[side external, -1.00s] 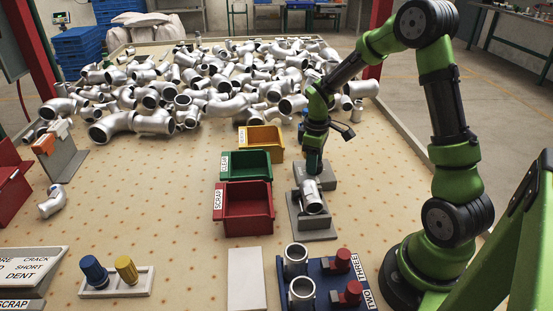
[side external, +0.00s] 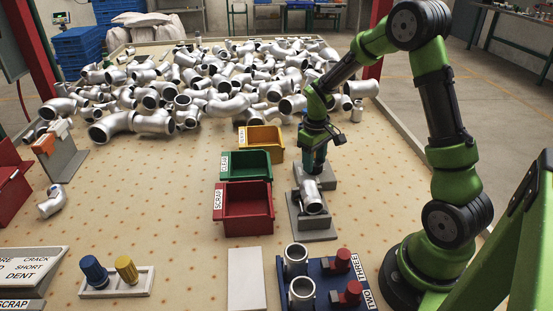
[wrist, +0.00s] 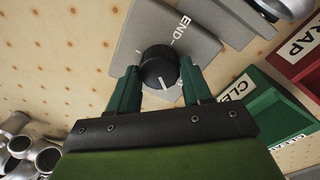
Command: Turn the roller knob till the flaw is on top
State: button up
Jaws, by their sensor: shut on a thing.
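The black roller knob (wrist: 159,72), with a white pointer line, sits on a grey plate (wrist: 145,30) lettered "END" in the wrist view. My gripper (wrist: 158,85) has its two green fingers on either side of the knob, shut on it. In the side external view my gripper (side external: 314,165) reaches down behind the casting; the knob is hidden there. The silver casting (side external: 312,199) lies on the grey roller stand (side external: 313,228), its open end facing the camera. I cannot make out a flaw on it.
Yellow (side external: 262,142), green (side external: 246,165) and red (side external: 243,208) bins stand left of the stand. A blue fixture board (side external: 320,275) with castings and red clamps is in front. A heap of castings (side external: 205,85) fills the back.

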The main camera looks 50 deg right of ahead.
jog(key=o, duration=1)
jog(key=shift+o, duration=0.2)
jog(key=shift+r, duration=0.1)
notch_tip(320, 180, up, 17)
jog(key=shift+a, duration=0.45)
